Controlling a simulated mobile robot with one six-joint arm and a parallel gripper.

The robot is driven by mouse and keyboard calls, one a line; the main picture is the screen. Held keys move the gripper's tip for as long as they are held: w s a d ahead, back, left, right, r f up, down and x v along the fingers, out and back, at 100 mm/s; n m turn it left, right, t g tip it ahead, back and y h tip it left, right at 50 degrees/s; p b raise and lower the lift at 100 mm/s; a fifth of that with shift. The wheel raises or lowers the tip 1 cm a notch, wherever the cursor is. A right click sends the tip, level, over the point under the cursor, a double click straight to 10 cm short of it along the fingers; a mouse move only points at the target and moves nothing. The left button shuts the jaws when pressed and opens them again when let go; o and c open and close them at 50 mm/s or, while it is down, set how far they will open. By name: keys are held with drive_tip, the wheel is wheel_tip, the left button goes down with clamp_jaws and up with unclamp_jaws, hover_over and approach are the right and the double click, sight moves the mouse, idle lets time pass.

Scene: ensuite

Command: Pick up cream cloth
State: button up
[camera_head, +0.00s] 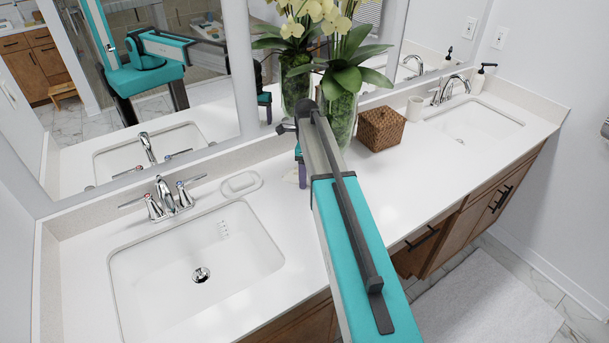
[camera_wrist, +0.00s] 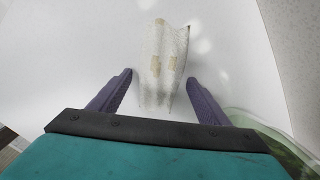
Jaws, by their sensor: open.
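The cream cloth (camera_wrist: 163,50) shows in the wrist view as a pale, folded, standing strip with tan patches on the white counter. It lies between and beyond the two purple fingers of my gripper (camera_wrist: 158,78), with a gap visible on each side. My gripper is open and pointed down at the counter. In the head view my teal arm reaches over the counter and hides most of the gripper; one purple finger (camera_head: 302,175) shows beside the vase. A small pale patch left of it may be the cloth, but I cannot tell.
A green glass vase (camera_head: 342,120) with yellow orchids stands right beside my gripper. A woven box (camera_head: 381,129) is to its right. A soap dish (camera_head: 241,184), the left sink (camera_head: 190,262) and a faucet (camera_head: 168,198) are at left. The mirror is close behind.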

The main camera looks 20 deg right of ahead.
drive_tip(key=shift+c, duration=0.2)
idle(0.3)
drive_tip(key=c, duration=1.2)
drive_tip(key=shift+r, duration=0.1)
drive_tip(key=shift+r+b, duration=1.05)
drive_tip(key=shift+r, duration=0.55)
drive_tip(key=s+b, duration=0.1)
drive_tip(key=s, duration=0.3)
drive_tip(key=s+b, duration=0.1)
drive_tip(key=s, duration=0.4)
drive_tip(key=s+r+b, duration=0.1)
drive_tip(key=s+b, duration=0.1)
drive_tip(key=s, duration=0.2)
drive_tip(key=shift+s+d+r, duration=0.1)
drive_tip(key=shift+s+d, duration=0.15)
drive_tip(key=shift+s, duration=0.15)
drive_tip(key=shift+s+r, duration=0.15)
drive_tip(key=shift+s, duration=0.9)
